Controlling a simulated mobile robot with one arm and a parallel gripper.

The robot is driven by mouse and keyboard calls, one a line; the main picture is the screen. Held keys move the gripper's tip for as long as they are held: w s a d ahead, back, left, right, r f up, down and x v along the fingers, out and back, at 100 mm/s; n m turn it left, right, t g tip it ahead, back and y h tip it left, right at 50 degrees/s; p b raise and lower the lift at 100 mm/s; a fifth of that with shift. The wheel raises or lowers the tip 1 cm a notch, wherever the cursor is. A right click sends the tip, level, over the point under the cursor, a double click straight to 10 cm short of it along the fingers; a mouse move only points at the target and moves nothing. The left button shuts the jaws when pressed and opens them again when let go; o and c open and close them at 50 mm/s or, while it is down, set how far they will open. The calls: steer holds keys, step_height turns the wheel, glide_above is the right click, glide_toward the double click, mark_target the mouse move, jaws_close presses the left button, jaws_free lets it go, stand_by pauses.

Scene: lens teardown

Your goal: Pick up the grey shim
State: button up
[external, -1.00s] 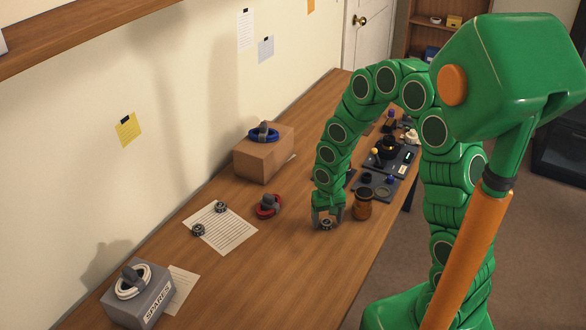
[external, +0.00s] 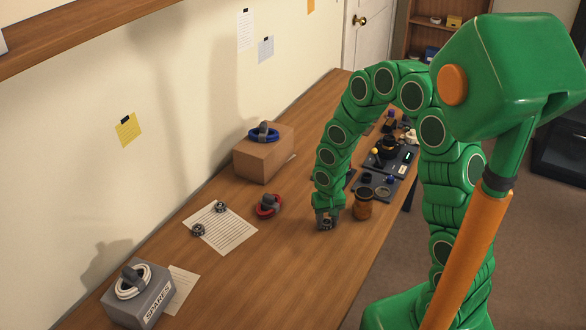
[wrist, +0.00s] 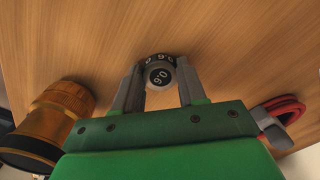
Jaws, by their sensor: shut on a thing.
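The shim (external: 327,226), small and dark grey with pale "0.6" markings, is at the near right part of the wooden table. In the wrist view the shim (wrist: 159,73) sits between both fingertips. My gripper (external: 327,222) points down and is shut on it; the fingers also show in the wrist view (wrist: 158,80). I cannot tell whether the shim still touches the table. Two similar small dark round parts (external: 198,230) (external: 221,207) lie on a lined sheet to the left.
An amber-brown cylinder (external: 363,206) stands close to the right of my gripper. A red ring with a grey piece (external: 268,206) lies to its left. A cardboard box (external: 263,158) and a grey SPARES box (external: 148,303) stand along the wall side. The front table area is clear.

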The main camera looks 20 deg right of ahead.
steer(key=shift+r, duration=0.45)
step_height(320, 180, up, 2)
steer(key=shift+r, duration=0.15)
steer(key=s+d+r, duration=0.4)
steer(key=s+r, duration=0.6)
steer(key=s, duration=0.3)
glide_above(238, 192)
steer(key=s, duration=0.1)
steer(key=f, duration=0.8)
steer(key=shift+d+f, duration=0.25)
steer(key=shift+w+a+f, duration=0.2)
steer(key=shift+w+f, duration=0.2)
steer(key=shift+f, duration=1.85)
